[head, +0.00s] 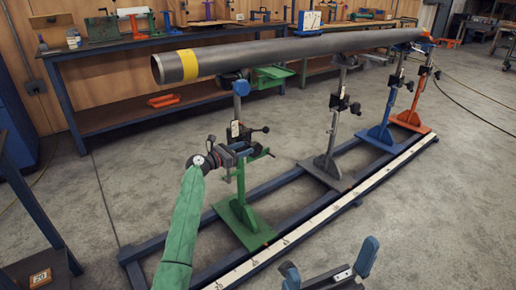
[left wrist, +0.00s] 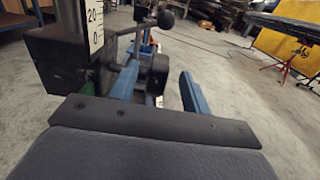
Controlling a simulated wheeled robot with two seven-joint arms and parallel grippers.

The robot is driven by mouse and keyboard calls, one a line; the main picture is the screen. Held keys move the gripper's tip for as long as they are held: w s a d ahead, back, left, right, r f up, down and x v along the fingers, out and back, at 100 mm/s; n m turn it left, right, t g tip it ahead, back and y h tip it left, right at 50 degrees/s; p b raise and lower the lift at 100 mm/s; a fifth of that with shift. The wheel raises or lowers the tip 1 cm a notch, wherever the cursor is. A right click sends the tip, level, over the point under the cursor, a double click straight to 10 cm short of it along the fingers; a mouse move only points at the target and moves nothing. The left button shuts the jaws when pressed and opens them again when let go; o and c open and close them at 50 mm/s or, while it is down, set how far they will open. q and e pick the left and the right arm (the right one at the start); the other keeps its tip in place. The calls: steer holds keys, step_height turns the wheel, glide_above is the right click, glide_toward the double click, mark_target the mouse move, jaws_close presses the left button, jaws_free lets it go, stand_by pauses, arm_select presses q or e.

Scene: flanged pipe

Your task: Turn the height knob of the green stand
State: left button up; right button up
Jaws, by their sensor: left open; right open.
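The green stand (head: 246,222) stands on the floor rails, under the near end of the grey pipe (head: 285,52). A dark clamp block with a white scale and a ball-ended lever (head: 265,130) sits on its post. My left gripper (head: 241,152) is at the stand's post, just below that lever. In the left wrist view its blue fingers (left wrist: 160,92) are open. A dark round knob (left wrist: 155,70) shows between them in the picture; I cannot tell whether they touch it. The ball lever (left wrist: 165,19) is above. My right gripper (head: 330,268) is open and empty at the bottom, away from the stand.
A grey stand (head: 326,165), a blue stand (head: 380,130) and an orange stand (head: 413,118) follow along the rails. A long measuring strip (head: 325,208) runs beside them. Workbenches (head: 120,48) line the back wall. The floor at right is mostly clear.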

mark_target(258, 143)
arm_select(q)
steer(key=shift+b+x, duration=0.85)
steer(key=shift+x, duration=3)
steer(key=shift+c, duration=0.2)
steer(key=c, duration=0.9)
